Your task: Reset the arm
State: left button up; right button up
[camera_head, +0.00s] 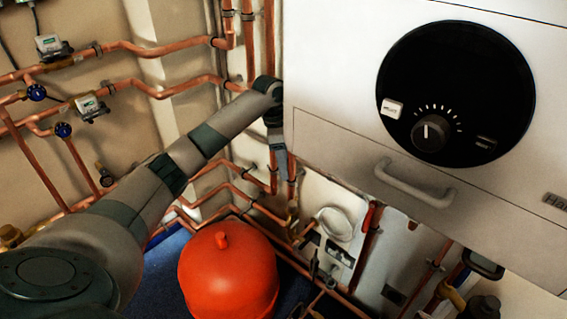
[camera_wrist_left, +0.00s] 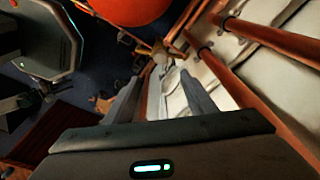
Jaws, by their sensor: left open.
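My left arm (camera_head: 190,155) reaches in from the lower left to beside the white boiler. My left gripper (camera_head: 283,172) hangs downward at its end, in front of copper pipes and just left of the boiler's lower edge. In the left wrist view, the two grey fingers of this gripper (camera_wrist_left: 164,88) stand apart with nothing held between them. Pipework and a pale surface show beyond the fingers. Whether a finger touches a pipe cannot be told. My right gripper is not in view.
The white boiler (camera_head: 340,75) has a black dial panel (camera_head: 455,75) and a handle (camera_head: 415,185). A red round vessel (camera_head: 228,278) stands below my left arm. Copper pipes (camera_head: 150,48) with blue-handled valves (camera_head: 37,92) and meters run along the left wall.

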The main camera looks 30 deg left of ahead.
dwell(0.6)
pick_arm(q)
jog(key=s+d+f+n, duration=0.2)
jog(key=s+d+f, duration=1.6)
jog(key=f, duration=0.2)
jog(key=s+d+n+t+y, duration=0.1)
jog(key=s+n+t, duration=0.4)
jog(key=s, duration=1.9)
jog(key=w+d+f+n, duration=0.1)
jog(key=w+d+f, duration=0.15)
jog(key=f, duration=0.65)
jog(key=w+d+f+n, duration=0.1)
jog(key=w+f, duration=0.3)
jog(key=f, duration=0.5)
jog(key=s+d+f, duration=0.1)
jog(key=s+f, duration=0.1)
jog(key=f, duration=0.6)
jog(key=s+d+f+t+h, duration=0.1)
jog(key=s+f, duration=0.1)
jog(key=f, duration=0.6)
jog(key=shift+s+d+f+m+h, duration=0.25)
jog(key=shift+s+f+m+h, duration=0.05)
jog(key=shift+s+f, duration=0.1)
